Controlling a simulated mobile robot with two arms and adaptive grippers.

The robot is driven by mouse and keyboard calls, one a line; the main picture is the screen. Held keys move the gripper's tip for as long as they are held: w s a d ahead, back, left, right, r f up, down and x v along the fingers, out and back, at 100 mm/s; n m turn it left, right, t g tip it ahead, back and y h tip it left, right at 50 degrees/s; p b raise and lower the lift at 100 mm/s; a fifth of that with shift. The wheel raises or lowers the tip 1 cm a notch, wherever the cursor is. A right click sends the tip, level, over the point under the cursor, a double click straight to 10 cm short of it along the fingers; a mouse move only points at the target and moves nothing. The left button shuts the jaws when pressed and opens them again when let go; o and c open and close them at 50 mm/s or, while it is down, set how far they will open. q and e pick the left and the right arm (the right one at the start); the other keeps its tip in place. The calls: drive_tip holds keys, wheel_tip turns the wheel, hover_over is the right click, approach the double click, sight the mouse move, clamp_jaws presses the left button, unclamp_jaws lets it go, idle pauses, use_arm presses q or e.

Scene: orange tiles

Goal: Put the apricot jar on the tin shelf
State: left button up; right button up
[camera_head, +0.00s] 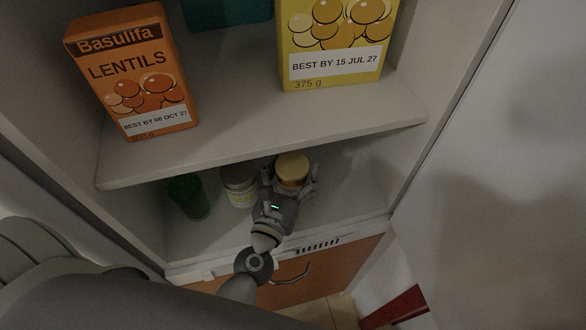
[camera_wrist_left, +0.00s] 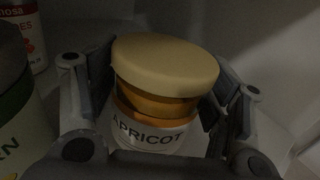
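The apricot jar (camera_wrist_left: 155,128) has a yellow lid, amber contents and a white label reading APRICOT. In the head view its lid (camera_head: 292,167) shows on the lower shelf level of the cabinet. My left gripper (camera_head: 290,182) is at the jar, with one finger on each side of it. In the left wrist view the fingers of the left gripper (camera_wrist_left: 160,105) lie close along the jar's sides; whether they press on it cannot be told. The jar's base is hidden. My right gripper is not in view. No tin is clearly identifiable.
A pale-lidded jar (camera_head: 239,186) and a dark green container (camera_head: 190,197) stand left of the gripper. The upper shelf (camera_head: 250,133) overhangs them and holds an orange lentils box (camera_head: 132,75) and a yellow box (camera_head: 335,45). Cabinet walls bound both sides; the upper shelf's front middle is clear.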

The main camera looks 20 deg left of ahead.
use_arm(q)
drive_tip(key=shift+r, duration=0.15)
drive_tip(key=s+b, duration=0.2)
drive_tip(key=s, duration=0.3)
drive_tip(key=s+b, duration=0.3)
drive_tip(key=s, duration=0.2)
drive_tip(key=shift+s+f+b, duration=0.2)
drive_tip(key=shift+s+b, duration=0.1)
drive_tip(key=shift+s, duration=0.05)
drive_tip(key=shift+s+r, duration=0.15)
drive_tip(key=shift+s, duration=0.5)
